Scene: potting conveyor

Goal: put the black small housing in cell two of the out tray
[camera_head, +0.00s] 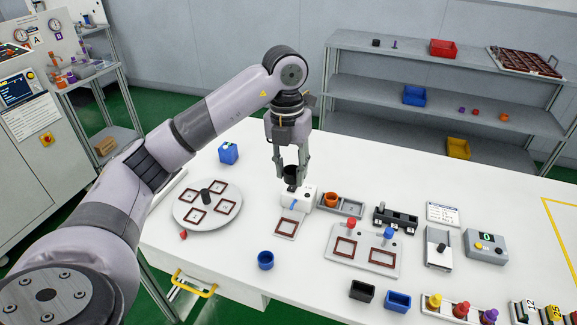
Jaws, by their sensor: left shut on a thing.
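My left gripper (291,180) reaches down from above at the middle of the table. It is shut on a small round black housing (291,173), partly covered by the fingers. The housing is just above or at a small white device (299,198); I cannot tell if they touch. Right beside this device is a grey tray (352,210) with an orange round cup (331,199) at its left end. I cannot read any cell numbers, so I cannot tell which tray is the out tray. My right gripper is not in view.
A round plate (179,214) with square frames stands left. A blue cup (265,260), a black square cup (361,291) and a blue square cup (397,301) stand at the front. A board with a red and a blue knob (364,263) lies right. Shelves (380,86) stand behind.

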